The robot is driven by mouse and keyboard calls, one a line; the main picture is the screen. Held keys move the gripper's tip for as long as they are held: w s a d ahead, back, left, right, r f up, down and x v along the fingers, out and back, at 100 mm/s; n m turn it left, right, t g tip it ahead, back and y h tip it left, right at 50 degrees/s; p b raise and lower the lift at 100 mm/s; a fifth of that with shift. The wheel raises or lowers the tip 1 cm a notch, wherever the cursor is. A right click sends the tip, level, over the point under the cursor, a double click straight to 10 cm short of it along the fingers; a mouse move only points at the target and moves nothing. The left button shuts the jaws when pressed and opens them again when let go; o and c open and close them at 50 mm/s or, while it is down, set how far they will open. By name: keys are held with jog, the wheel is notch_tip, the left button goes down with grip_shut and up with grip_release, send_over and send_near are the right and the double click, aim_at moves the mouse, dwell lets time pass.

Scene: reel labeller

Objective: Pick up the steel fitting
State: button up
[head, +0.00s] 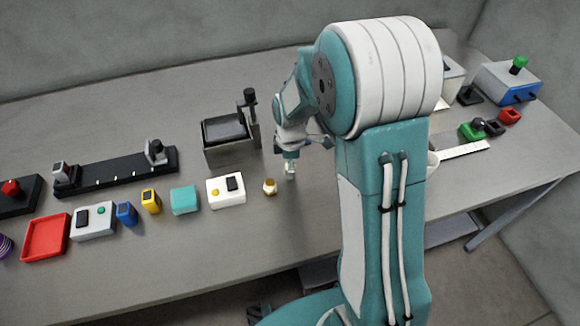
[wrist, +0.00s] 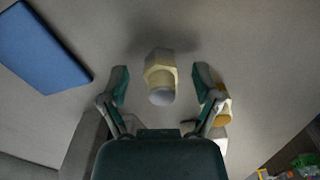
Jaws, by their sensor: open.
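A pale hexagonal fitting with a round grey end (wrist: 160,76), which I take to be the steel fitting, stands between the fingers of my gripper (wrist: 161,88) in the wrist view. My gripper is open, with a gap on each side of the fitting. In the head view my gripper (head: 289,157) points down at the bench, and the pale fitting (head: 291,173) shows small just below it. A brass-coloured fitting (head: 269,187) stands close by to the left. In the wrist view the brass fitting (wrist: 223,106) is partly hidden behind the right finger.
A grey box with a dark top (head: 228,140) stands left of my gripper. A white box with a button (head: 226,191), a teal block (head: 184,200) and a red tray (head: 46,238) line the front left. The bench (head: 245,240) is clear in front of the fittings.

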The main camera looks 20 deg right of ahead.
jog(key=shift+d+f, duration=0.1)
jog(key=shift+f, duration=0.3)
jog(key=shift+a, duration=0.2)
jog(key=shift+c, duration=0.9)
jog(key=shift+a, duration=0.15)
grip_shut()
jog(key=shift+d, duration=0.2)
jog(key=shift+r, duration=0.15)
